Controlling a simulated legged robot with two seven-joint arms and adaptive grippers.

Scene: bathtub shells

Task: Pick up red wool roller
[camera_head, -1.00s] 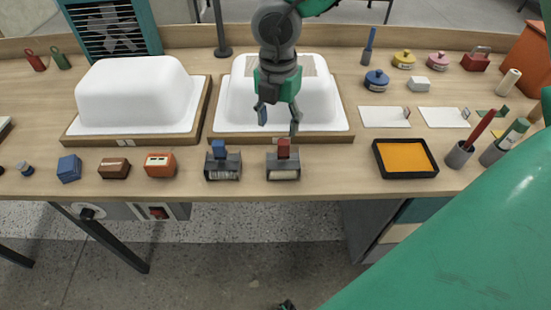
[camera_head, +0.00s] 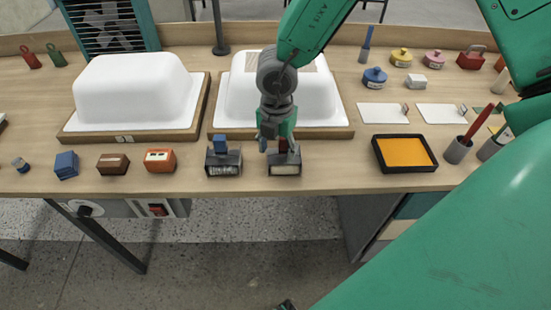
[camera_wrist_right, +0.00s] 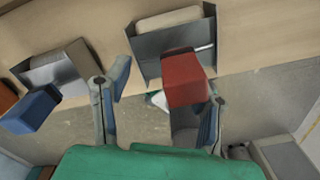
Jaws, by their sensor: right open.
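The red wool roller's red block handle (camera_wrist_right: 185,80) stands up from a grey metal holder with a pale roller in it. In the head view the red handle (camera_head: 284,146) is largely hidden behind my right gripper (camera_head: 280,145). My right gripper, also in the right wrist view (camera_wrist_right: 160,110), is open, with the red handle between its fingers and closer to the right-hand finger. I see no grip on it. My left gripper is not in view.
A blue-handled roller in a similar holder (camera_head: 222,162) stands just left. A white tub shell (camera_head: 240,95) on a wooden board lies behind. An orange tray (camera_head: 403,154) is to the right. The table's front edge is close to the holders.

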